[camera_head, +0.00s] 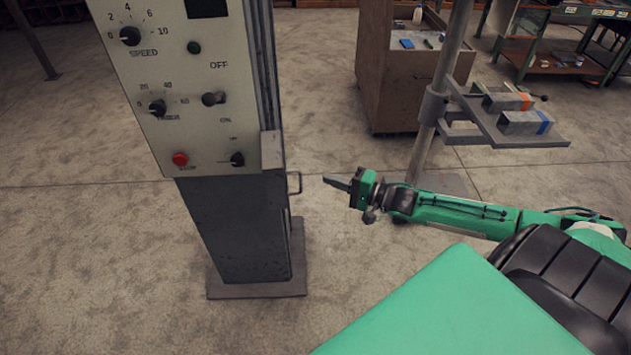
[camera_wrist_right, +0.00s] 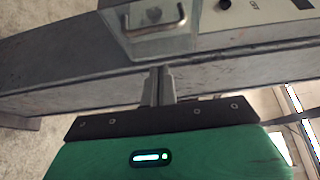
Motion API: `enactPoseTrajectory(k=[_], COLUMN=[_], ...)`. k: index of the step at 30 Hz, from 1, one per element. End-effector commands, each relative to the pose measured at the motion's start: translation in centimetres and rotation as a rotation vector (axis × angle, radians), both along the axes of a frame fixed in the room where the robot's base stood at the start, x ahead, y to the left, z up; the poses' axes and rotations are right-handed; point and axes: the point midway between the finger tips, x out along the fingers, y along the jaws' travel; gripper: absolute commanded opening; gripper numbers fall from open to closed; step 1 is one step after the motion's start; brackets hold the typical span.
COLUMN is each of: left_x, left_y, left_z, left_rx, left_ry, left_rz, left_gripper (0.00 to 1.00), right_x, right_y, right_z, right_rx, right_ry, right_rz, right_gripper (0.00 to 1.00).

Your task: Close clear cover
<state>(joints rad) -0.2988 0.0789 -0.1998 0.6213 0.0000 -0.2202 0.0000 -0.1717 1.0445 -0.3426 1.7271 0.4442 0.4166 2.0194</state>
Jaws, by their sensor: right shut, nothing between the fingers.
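The control column (camera_head: 240,230) stands at left centre with a pale panel of knobs on its front. A small metal handle (camera_head: 294,184) sticks out from its right side; it also shows at the top of the right wrist view (camera_wrist_right: 156,27). Around the handle there, a pale, see-through-looking plate (camera_wrist_right: 185,42) seems to be the clear cover; its exact edges and how far it stands open are hard to tell. My right gripper (camera_head: 327,181) is shut and empty, its fingertips pointing at the handle from the right, apart from it. My left gripper is out of view.
A grey shelf (camera_head: 510,137) on a pole holds small blocks, behind my right arm. A brown cabinet (camera_head: 395,85) and a workbench (camera_head: 545,55) stand farther back. The column's base plate (camera_head: 255,290) juts out at floor level.

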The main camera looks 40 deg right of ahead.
Motion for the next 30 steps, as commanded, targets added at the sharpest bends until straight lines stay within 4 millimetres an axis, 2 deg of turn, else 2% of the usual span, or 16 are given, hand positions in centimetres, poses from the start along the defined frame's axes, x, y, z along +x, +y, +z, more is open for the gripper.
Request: enactPoseTrajectory(k=[3, 6, 12, 30], left_x=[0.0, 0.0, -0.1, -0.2], left_y=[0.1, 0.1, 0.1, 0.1], left_z=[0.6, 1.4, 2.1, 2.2], left_rx=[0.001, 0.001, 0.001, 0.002], left_ry=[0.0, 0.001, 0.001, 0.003], left_rz=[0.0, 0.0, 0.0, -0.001], left_gripper=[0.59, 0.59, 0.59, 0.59], right_x=[1.1, 1.4, 1.8, 1.9], right_y=[0.9, 2.4, 4.0, 4.6], right_z=[0.4, 0.4, 0.2, 0.0], right_rx=[0.002, 0.003, 0.0, 0.001], right_ry=[-0.002, -0.002, 0.0, 0.001], right_rz=[0.0, 0.0, 0.001, -0.005], right_gripper=[0.0, 0.0, 0.0, 0.0])
